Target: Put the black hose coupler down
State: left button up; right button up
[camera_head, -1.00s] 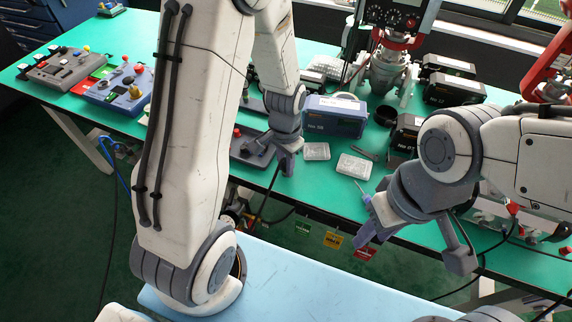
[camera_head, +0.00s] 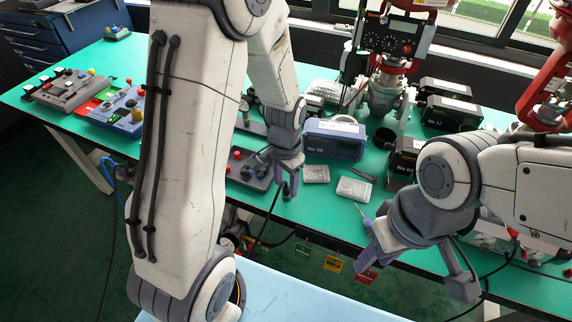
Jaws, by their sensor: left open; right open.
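My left gripper (camera_head: 286,186) points down over the front edge of the green table, just right of a dark grey control panel (camera_head: 246,170). Its jaws are open. A small dark shape shows at its fingertips, too small to tell apart from the fingers. A short black round piece (camera_head: 384,138) stands on the table right of the blue box, apart from both grippers; it may be the black hose coupler, but I cannot tell for sure. My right gripper (camera_head: 420,262) is open and empty at the table's front edge, at lower right.
A blue instrument box (camera_head: 334,139) and two small clear boxes (camera_head: 354,189) are close right of my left gripper. A thin blue-handled tool (camera_head: 365,218) lies beside a right finger. A valve assembly (camera_head: 386,90) stands behind. Black boxes (camera_head: 450,115) stand at right.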

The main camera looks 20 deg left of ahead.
aim_at(286, 187)
pick_arm(q)
notch_tip(286, 187, up, 9)
jog(key=s+d+r+m, duration=0.1)
jog(key=s+d+r, duration=0.1)
jog(key=s+d, duration=0.4)
jog(key=s+d+r+m+h, duration=0.1)
jog(key=s+d+r, duration=0.2)
jog(key=s, duration=0.9)
jog(key=d+p, duration=0.1)
jog(key=d, duration=0.2)
jog(key=shift+d+r, duration=0.25)
jog(key=shift+r, duration=0.1)
jog(key=shift+s, duration=0.1)
notch_tip(286, 187, up, 3)
jog(key=p, duration=0.2)
jog(key=shift+p, duration=0.4)
